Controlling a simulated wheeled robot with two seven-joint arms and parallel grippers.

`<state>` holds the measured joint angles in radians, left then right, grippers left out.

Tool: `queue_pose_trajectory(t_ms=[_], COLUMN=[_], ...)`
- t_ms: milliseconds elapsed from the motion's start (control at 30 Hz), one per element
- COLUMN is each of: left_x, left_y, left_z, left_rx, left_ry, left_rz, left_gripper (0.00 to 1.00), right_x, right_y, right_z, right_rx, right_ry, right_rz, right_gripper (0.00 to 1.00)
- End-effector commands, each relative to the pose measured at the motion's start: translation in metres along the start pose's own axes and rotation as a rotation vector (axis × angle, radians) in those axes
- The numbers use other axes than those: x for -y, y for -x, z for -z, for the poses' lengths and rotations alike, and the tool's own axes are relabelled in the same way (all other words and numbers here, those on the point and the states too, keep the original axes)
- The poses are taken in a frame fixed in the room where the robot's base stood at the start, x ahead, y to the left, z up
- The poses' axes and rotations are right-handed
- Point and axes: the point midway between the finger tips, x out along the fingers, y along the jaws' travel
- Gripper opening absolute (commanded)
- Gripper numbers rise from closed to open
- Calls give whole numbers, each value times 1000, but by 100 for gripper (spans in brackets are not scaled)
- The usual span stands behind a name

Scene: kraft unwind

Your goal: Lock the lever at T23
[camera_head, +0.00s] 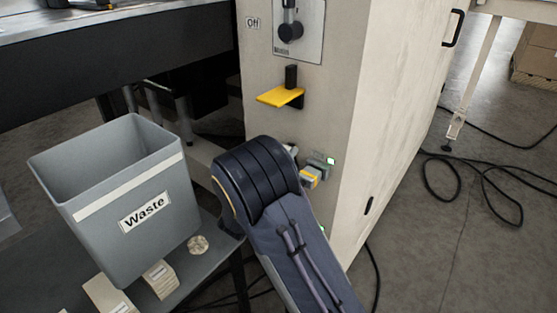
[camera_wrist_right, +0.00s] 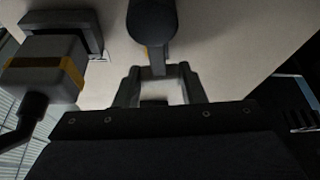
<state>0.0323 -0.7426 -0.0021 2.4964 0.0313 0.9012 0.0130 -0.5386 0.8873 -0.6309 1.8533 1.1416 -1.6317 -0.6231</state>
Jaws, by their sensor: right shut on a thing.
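In the right wrist view, a dark lever with a rounded end (camera_wrist_right: 152,22) reaches down between the two fingers of my right gripper (camera_wrist_right: 160,82). The gripper is shut on the lever, against the pale cabinet face. In the head view, my dark right forearm covers most of the gripper and the lever. No T23 label can be read. My left gripper is in neither view.
A grey block with a yellow band (camera_wrist_right: 44,68) sits beside the gripper; it also shows on the cabinet (camera_head: 309,178), near a green light. A yellow shelf (camera_head: 276,96) juts out above. A grey Waste bin (camera_head: 125,235) stands left. Cables (camera_head: 465,180) lie on the floor right.

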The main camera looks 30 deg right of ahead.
Motion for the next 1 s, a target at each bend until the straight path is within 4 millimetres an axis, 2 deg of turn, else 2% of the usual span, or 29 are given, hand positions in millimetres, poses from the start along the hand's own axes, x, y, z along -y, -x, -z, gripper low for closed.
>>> queue_pose_trajectory(t_ms=[333,867,900,1000], left_x=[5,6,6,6], left_y=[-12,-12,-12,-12], left_z=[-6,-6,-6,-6], left_rx=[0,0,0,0], left_ry=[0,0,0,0], left_rz=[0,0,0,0], left_gripper=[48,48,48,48], right_x=[-8,-10,-10,-10], right_y=[2,2,2,2], right_z=[-3,-3,-3,-3], right_rx=[4,6,6,5], right_ry=[-126,-150,-150,-150], right_rz=[-52,-63,-63,-63], right_gripper=[0,0,39,52])
